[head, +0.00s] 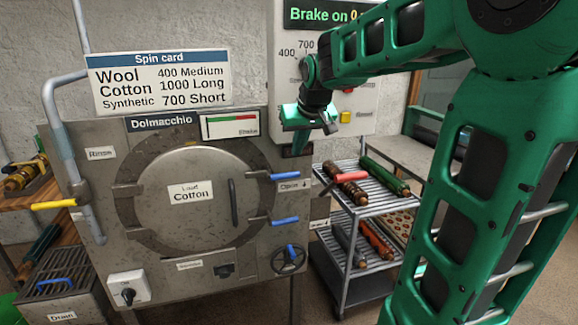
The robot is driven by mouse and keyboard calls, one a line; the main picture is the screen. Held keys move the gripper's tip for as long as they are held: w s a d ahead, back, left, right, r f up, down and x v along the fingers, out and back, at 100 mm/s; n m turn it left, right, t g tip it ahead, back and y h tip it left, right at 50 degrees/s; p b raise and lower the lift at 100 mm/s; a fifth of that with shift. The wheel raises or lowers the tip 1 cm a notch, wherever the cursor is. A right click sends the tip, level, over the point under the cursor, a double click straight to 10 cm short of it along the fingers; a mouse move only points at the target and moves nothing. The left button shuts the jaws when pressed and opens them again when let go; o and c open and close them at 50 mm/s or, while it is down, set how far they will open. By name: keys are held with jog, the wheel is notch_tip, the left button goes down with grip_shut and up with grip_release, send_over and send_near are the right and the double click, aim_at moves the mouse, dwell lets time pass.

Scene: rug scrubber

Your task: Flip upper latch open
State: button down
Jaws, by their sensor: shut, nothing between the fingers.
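The washing machine (120,165) has a round steel door (200,228) with a "Load Cotton" label. The upper latch (285,177) is a blue lever at the upper right of the door, lying about level. A second blue lever, the lower latch (285,221), is below it. An "Open" label with a down arrow (294,185) sits beside the upper latch. My gripper (297,151) points down, shut and empty, just above and right of the upper latch. It appears apart from the latch, though depth is hard to judge.
A wire-shelf cart (365,203) with several rollers stands right of the machine. A control panel (350,112) is behind my arm. A yellow-handled pipe valve (54,205) is at left.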

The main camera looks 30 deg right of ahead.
aim_at(290, 175)
jog(key=shift+w+r, duration=0.15)
jog(key=shift+w, duration=0.2)
jog(key=x, duration=1)
